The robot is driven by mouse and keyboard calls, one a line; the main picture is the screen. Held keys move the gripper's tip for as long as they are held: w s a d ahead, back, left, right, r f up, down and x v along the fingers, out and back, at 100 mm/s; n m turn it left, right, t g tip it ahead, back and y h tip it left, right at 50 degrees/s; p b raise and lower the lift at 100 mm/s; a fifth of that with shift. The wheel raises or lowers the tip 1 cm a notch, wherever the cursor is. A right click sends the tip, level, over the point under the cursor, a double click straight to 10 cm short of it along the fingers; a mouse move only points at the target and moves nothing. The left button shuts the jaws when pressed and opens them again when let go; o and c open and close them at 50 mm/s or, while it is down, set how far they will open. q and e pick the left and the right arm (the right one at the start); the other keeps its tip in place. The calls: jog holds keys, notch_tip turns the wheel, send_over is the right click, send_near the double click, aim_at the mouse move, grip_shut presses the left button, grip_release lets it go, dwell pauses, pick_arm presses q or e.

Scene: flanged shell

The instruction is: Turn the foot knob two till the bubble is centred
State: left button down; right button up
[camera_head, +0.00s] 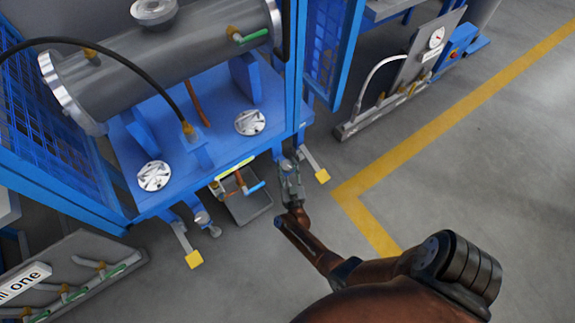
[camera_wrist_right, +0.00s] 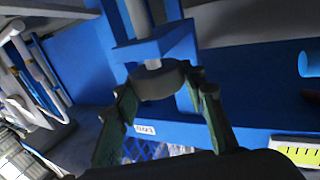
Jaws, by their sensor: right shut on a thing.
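The blue skid frame (camera_head: 205,140) carries the grey flanged shell (camera_head: 165,65). My right gripper (camera_head: 289,172) reaches under the frame's front right corner. In the right wrist view, my right gripper (camera_wrist_right: 165,84) has its two fingers on either side of a round grey foot knob (camera_wrist_right: 157,80) and is shut on it. The knob sits on a stem below a blue bracket (camera_wrist_right: 155,45). A yellow-green level (camera_head: 232,167) is on the frame's front edge, and it also shows in the wrist view (camera_wrist_right: 298,155). Its bubble cannot be made out. My left gripper is out of view.
Another foot knob (camera_head: 202,218) is at the front left corner. Yellow-ended feet (camera_head: 194,259) stick out over the floor. A grey tray (camera_head: 248,204) lies under the front edge. A gauge panel (camera_head: 420,55) stands at the upper right. The floor at right is clear.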

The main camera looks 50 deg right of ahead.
jog(key=shift+m+g+h, duration=0.5)
jog(key=shift+g+h, duration=0.1)
jog(key=shift+h, duration=0.2)
jog(key=o, duration=1.2)
jog(key=shift+y, duration=0.3)
